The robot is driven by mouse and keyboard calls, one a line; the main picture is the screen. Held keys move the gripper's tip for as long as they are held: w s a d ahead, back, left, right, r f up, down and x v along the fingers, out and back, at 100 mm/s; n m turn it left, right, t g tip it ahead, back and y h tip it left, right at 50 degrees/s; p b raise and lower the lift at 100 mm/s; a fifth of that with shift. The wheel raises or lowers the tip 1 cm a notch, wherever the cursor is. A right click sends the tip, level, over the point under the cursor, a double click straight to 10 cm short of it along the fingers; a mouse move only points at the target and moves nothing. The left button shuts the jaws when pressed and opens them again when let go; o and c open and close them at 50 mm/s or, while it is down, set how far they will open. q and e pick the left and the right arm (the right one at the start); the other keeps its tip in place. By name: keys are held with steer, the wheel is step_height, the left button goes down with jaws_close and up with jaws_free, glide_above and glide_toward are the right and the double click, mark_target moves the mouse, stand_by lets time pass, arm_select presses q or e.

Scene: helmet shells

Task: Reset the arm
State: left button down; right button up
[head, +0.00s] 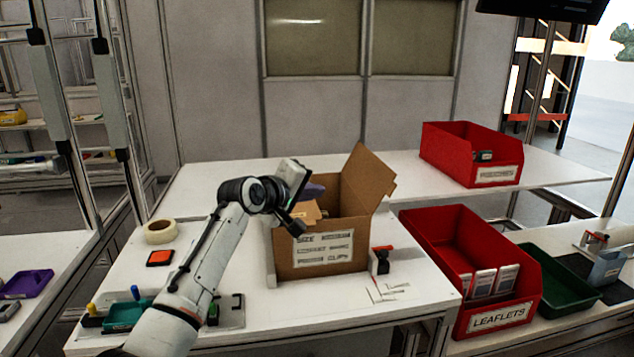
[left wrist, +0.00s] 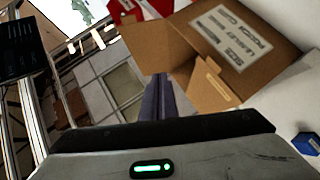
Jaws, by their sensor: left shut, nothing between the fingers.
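My left arm (head: 205,255) reaches in from the lower left over the front table. My left gripper (head: 314,191) is over the left side of an open cardboard box (head: 318,255), near its rim. Its two purple-grey fingers (left wrist: 155,97) are together with nothing between them in the left wrist view. The box (left wrist: 180,55) stands upright with flaps raised and a label on its front. Part of its inside is hidden behind my gripper. My right gripper is not in view.
A red leaflets bin (head: 455,240) holding white packets stands right of the box, beside a green tray (head: 565,285). Another red bin (head: 450,150) is on the back table. A tape roll (head: 160,232) and orange pad (head: 160,258) lie left. The back table's left part is clear.

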arm_select(q)
steer(key=s+r, duration=0.4)
steer(key=s+a+f+m+g+y, duration=0.1)
steer(key=s+a+f, duration=0.3)
steer(key=f, duration=0.8)
steer(key=s+a+f+m+y, duration=0.1)
steer(key=s+a+f, duration=0.1)
steer(key=s+f, duration=0.7)
steer(key=s+a+f+m+g+y, duration=0.1)
steer(key=s+a+f+m, duration=0.15)
steer(key=f, duration=1.15)
steer(key=s+a+f+m, duration=0.1)
steer(key=s+f, duration=0.3)
steer(key=s, duration=0.6)
steer(key=s+a+f+m+g+y, duration=0.1)
steer(key=s+f, duration=0.3)
steer(key=s, duration=0.6)
steer(key=s+a+f+m, duration=0.3)
steer(key=s+f, duration=0.1)
steer(key=s, duration=0.7)
steer(key=shift+a+f+m+g, duration=0.15)
steer(key=shift+a+m+g, duration=0.05)
steer(key=shift+m+g, duration=0.2)
steer(key=shift+s, duration=0.1)
